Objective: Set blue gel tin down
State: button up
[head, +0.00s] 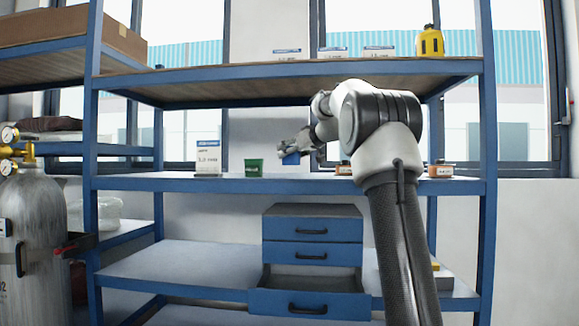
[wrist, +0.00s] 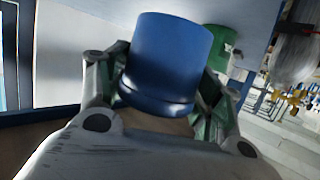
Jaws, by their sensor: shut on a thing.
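The blue gel tin (head: 291,158) is held in my gripper (head: 302,148) just above the middle shelf in the head view. The tin is plain blue and looks tilted there. In the wrist view the blue tin (wrist: 166,62) fills the middle, with my gripper's fingers (wrist: 160,85) closed on both sides of it. A green tin (head: 253,168) stands upright on the shelf, left of the held tin. The green tin also shows in the wrist view (wrist: 220,44), partly behind the blue one. I cannot tell whether the blue tin touches the shelf.
The middle shelf (head: 140,184) also bears a white label card (head: 208,158) at the left and orange-brown tins (head: 441,170) at the right, partly behind my arm. The upper shelf (head: 220,74) is overhead. Below stands a blue drawer unit (head: 312,222) with its bottom drawer open.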

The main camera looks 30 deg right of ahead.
aim_at(292, 162)
jog(key=shift+f, duration=2.1)
jog(key=shift+f, duration=0.15)
jog(key=o, duration=1.3)
jog(key=shift+o, duration=0.2)
